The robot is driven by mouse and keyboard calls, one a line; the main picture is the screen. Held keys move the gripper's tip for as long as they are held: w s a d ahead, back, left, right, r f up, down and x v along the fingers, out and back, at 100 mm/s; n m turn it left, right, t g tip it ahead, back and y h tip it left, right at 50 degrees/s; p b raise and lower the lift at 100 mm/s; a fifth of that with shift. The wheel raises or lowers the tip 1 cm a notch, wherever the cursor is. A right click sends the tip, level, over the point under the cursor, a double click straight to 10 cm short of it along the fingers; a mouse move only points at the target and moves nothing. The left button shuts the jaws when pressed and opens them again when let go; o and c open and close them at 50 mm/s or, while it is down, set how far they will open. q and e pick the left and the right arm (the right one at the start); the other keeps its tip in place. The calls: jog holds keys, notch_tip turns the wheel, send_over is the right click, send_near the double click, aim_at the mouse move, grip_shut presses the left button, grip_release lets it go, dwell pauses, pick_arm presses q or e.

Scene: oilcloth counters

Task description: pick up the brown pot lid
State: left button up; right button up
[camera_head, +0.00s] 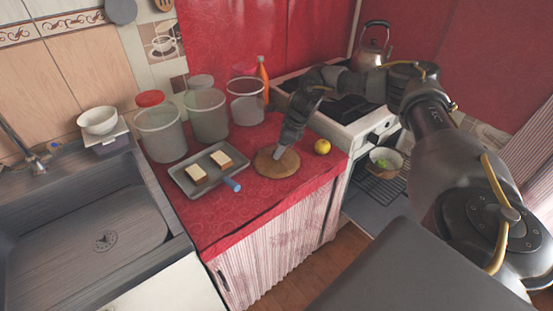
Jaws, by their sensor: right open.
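A round, flat brown disc (289,168), which looks like the brown pot lid, lies on the red oilcloth counter near its front right part. My right gripper (279,154) is over the middle of the disc, pointing down, with its fingertips at or just above it. It is open. The gripper hides the middle of the disc, so I cannot tell whether there is a knob or whether the fingers touch it. My left gripper is not in view.
Clear containers (207,117) and an orange bottle (262,75) stand behind. The stove (350,118) is right, the sink (85,230) left.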

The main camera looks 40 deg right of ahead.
jog(key=shift+x, duration=0.8)
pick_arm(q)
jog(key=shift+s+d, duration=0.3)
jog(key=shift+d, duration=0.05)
pick_arm(e)
jog(key=shift+c, duration=0.3)
grip_shut()
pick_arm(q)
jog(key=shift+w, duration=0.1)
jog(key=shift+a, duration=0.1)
pick_arm(e)
jog(key=shift+r, duration=0.15)
